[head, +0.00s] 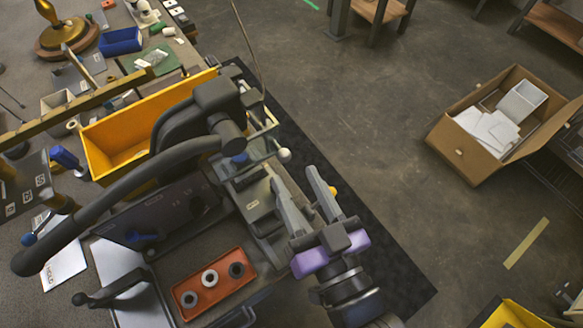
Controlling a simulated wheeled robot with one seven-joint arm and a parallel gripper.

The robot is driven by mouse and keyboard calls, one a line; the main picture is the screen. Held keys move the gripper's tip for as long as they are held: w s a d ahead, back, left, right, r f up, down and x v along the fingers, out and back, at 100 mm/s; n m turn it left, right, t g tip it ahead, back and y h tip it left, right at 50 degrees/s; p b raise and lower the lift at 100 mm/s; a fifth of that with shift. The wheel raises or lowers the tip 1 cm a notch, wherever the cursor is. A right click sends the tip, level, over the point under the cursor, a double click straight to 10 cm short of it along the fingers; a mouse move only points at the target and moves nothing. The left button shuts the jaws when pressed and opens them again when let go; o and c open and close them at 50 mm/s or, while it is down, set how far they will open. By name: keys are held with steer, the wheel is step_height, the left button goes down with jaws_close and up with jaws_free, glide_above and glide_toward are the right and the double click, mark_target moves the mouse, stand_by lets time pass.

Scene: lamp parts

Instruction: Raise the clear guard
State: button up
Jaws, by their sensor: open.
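A dark grey bench machine (215,100) with a thick curved black arm stands on the workbench. A rod with a white ball knob (284,155) sticks out from its right side. The clear guard cannot be told apart with certainty; a pale edge shows near the machine's front, beside the knob. My gripper (295,175), with a purple body and two grey fingers, is at the right of the machine. Its fingers are apart, pointing up and left, with nothing seen between them. The tips are just below the white knob, and whether they touch anything cannot be told.
A yellow bin (115,135) stands behind the machine. An orange tray (190,296) with several round parts lies in front, near a black lever (115,292). A cardboard box (450,140) is on the floor at right. The floor between is clear.

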steer(key=v, duration=0.3)
steer(key=shift+s+d+b, duration=0.15)
steer(key=shift+s+b, duration=0.15)
steer(key=shift+b, duration=0.05)
steer(key=shift+r, duration=0.1)
steer(key=s+d+f+m+g+h, duration=0.1)
steer(key=s+d+f+h, duration=0.2)
steer(key=s+d, duration=0.5)
steer(key=s+d+f+m+h, duration=0.1)
steer(key=s+d+f+h, duration=0.2)
steer(key=s+d, duration=0.5)
steer(key=shift+s+d+f+g+h, duration=0.25)
steer(key=shift+d+f+g+h, duration=0.2)
steer(key=shift+d, duration=0.2)
